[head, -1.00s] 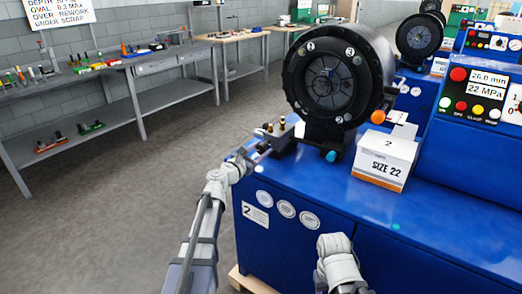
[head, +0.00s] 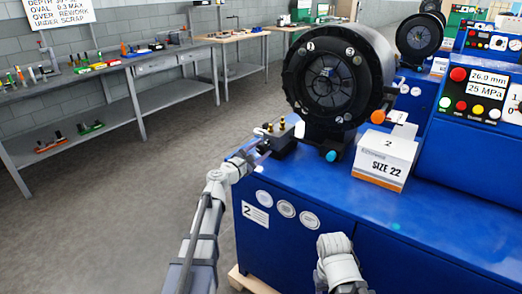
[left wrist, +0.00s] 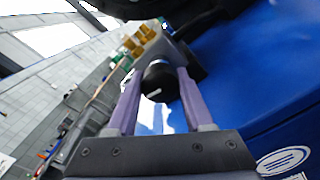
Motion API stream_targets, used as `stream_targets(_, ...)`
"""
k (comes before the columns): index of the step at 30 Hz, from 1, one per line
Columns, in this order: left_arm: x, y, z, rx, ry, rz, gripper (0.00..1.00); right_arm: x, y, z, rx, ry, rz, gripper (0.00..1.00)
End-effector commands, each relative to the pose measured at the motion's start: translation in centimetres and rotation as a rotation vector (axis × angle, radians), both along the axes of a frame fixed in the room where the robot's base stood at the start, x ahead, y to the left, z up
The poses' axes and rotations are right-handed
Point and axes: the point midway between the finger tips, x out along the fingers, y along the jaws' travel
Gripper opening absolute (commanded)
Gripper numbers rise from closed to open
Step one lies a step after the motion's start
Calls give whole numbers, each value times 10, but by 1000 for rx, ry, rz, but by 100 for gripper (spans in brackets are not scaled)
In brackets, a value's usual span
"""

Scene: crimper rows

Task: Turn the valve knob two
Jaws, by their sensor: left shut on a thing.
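The valve block (head: 284,139), dark with brass fittings on top, sits on the left end of the blue machine top in the head view. Its black round knob (left wrist: 160,82) with a white mark shows in the left wrist view. My left gripper (head: 260,150) reaches the block's near left side in the head view. In the left wrist view its two purple fingers (left wrist: 158,88) are shut on the knob, one on each side. The fingers partly hide the knob's sides. My right gripper is not in view; only a part of my right arm shows at the bottom.
The large black crimper head (head: 328,82) stands just behind the valve. A SIZE 22 box (head: 385,162) stands to the right. The panel display (head: 487,82) reads 26.0 mm and 25 MPa. A grey workbench (head: 130,62) is at the left, across open floor.

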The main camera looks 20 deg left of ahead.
Motion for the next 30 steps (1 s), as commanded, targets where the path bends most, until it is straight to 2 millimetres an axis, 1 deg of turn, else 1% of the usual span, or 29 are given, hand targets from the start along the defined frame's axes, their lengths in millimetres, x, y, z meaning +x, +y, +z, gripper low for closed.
stream_targets(18,-1,-1,-1,539,-195,-1,0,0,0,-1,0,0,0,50)
stream_targets(24,-1,-1,-1,678,-246,-1,0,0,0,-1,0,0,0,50)
stream_targets(30,-1,-1,-2,777,-281,-1,0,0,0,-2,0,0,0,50)
